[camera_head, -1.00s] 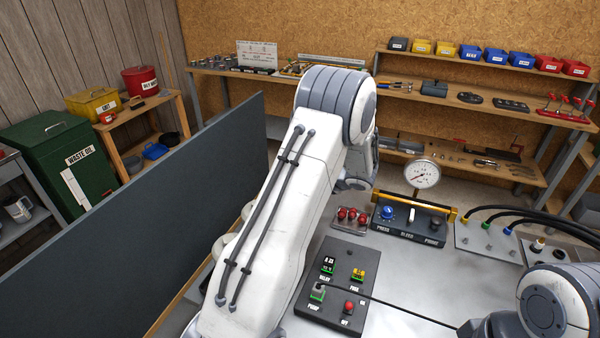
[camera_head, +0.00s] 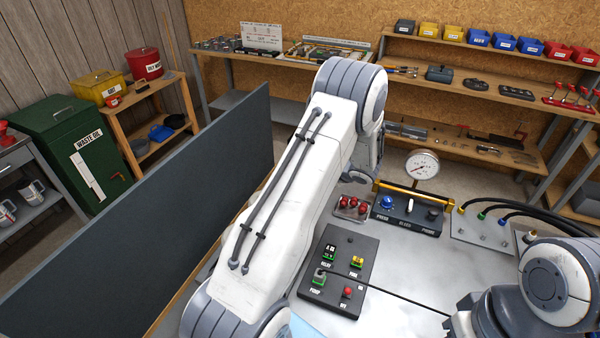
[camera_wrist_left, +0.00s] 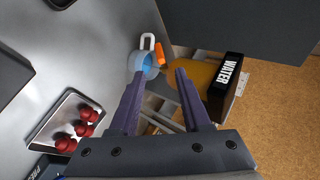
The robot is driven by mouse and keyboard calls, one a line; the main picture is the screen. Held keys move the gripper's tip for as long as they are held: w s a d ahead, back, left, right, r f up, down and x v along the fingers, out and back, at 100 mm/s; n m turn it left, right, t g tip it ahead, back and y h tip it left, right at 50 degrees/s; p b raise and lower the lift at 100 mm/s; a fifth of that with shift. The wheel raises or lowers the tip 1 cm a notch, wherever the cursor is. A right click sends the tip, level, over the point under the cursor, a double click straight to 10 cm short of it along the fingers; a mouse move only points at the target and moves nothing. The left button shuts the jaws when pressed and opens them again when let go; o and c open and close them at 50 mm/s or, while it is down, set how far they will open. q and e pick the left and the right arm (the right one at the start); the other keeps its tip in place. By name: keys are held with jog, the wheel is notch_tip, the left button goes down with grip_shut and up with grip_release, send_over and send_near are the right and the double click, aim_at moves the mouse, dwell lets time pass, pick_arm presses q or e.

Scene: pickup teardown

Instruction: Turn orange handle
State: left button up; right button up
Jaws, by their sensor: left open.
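A small orange handle (camera_wrist_left: 160,53) shows in the left wrist view, beside a pale, ring-topped fitting (camera_wrist_left: 146,58) with a blue centre. My left gripper (camera_wrist_left: 160,74) is open and empty. In the picture its two dark fingers lie just below the handle, one to either side; I cannot tell the depth between them. In the head view my left arm hides its own fingers and the orange handle. My right arm shows at the lower right of the head view, but its gripper is out of view.
A black WATER box (camera_wrist_left: 226,82) lies right of the fingers. A tray of red knobs (camera_wrist_left: 75,123) is at lower left. In the head view, a button panel (camera_head: 337,270) and a gauge panel (camera_head: 408,215) stand on the metal bench. A dark upright board (camera_head: 150,215) is left of my arm.

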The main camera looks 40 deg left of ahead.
pick_arm(q)
jog(key=a+f+n+p, duration=0.1)
jog(key=a+f, duration=0.1)
jog(key=w+a+f+n+p, duration=0.1)
jog(key=a+f+p, duration=0.1)
jog(key=w+a+f+n+p, duration=0.1)
jog(key=a+f+p, duration=0.1)
jog(key=a, duration=0.1)
jog(key=shift+w+a+f, duration=0.1)
jog(key=shift+a+f, duration=0.2)
jog(key=shift+a, duration=0.1)
grip_shut()
